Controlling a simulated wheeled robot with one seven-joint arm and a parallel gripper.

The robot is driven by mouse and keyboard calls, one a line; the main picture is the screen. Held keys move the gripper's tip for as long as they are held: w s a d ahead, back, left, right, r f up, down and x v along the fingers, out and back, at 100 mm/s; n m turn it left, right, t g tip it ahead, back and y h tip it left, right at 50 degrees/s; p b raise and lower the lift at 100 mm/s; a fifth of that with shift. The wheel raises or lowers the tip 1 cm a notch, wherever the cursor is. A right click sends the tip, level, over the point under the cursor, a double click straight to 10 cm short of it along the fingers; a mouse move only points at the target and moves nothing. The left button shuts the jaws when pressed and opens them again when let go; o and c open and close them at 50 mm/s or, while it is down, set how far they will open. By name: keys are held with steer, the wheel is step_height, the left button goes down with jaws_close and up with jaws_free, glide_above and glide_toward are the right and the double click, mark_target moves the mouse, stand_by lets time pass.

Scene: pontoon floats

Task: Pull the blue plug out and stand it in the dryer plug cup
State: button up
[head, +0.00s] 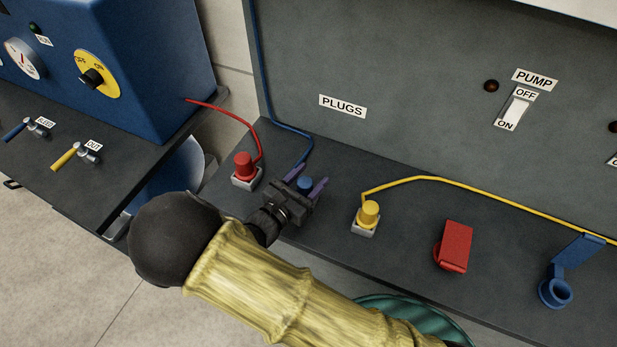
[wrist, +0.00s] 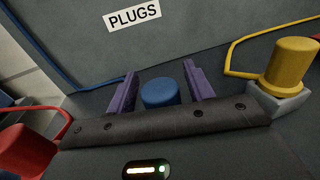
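The blue plug (head: 305,184) stands on the dark bench below the PLUGS label, with a blue cable running from it up the panel. My gripper (head: 306,181) is at the blue plug, its two purple fingers on either side of it. In the wrist view the blue plug (wrist: 161,93) sits between the open fingers (wrist: 163,88), with a visible gap on both sides. The plug's lower part and its seat are hidden by my gripper. A blue round cup (head: 556,292) with a raised flap is at the right of the bench; I cannot read a dryer label on it.
The red plug (head: 244,166) stands close left of my gripper, and the yellow plug (head: 369,213) close right, each in a grey socket with a cable. A red flap-covered fitting (head: 454,246) sits farther right. A pump switch (head: 515,108) is on the panel.

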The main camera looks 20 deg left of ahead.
steer(key=shift+o, duration=0.2)
steer(key=b+v, duration=0.3)
steer(key=v, duration=1.4)
steer(key=shift+s+a, duration=0.15)
steer(key=shift+s, duration=0.05)
stand_by(0.5)
